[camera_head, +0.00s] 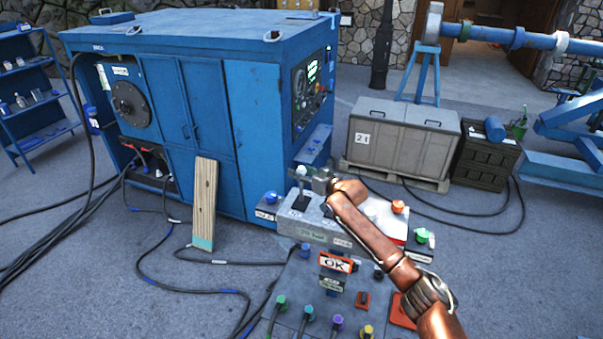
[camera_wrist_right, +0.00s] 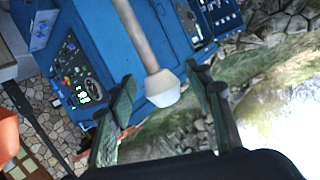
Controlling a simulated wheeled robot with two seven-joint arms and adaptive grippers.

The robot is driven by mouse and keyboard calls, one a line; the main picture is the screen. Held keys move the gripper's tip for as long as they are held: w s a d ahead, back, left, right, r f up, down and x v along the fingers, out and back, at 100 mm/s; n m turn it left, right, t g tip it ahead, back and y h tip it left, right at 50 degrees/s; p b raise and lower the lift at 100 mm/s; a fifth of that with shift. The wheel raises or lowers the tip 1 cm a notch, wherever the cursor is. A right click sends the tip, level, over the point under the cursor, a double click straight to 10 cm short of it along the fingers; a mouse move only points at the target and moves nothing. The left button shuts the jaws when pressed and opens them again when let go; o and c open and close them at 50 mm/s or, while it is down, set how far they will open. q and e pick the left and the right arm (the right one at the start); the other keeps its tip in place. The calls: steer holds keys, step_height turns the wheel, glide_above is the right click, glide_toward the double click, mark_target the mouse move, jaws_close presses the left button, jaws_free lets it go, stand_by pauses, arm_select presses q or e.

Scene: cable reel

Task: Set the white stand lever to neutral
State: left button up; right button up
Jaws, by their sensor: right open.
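The white stand lever (camera_head: 301,171) stands up from a grey control box (camera_head: 316,226) near the middle of the head view. Its pale shaft and white knob (camera_wrist_right: 163,92) also show in the right wrist view. My right gripper (camera_head: 318,180) reaches in from the lower right and is just beside the knob. In the right wrist view my right gripper (camera_wrist_right: 163,78) is open, with one finger on each side of the knob and gaps between. The lever's exact position along its slot is hard to tell. My left gripper is out of view.
A lower panel with coloured knobs and an OK sign (camera_head: 335,262) stands in front. A large blue cabinet (camera_head: 180,120) is behind on the left, with a wooden plank (camera_head: 204,200) leaning on it. Grey crates (camera_head: 400,135) stand on the right. Cables lie on the floor.

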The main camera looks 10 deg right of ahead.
steer(key=shift+s, duration=0.1)
steer(key=v, duration=1.2)
steer(key=shift+a, duration=0.1)
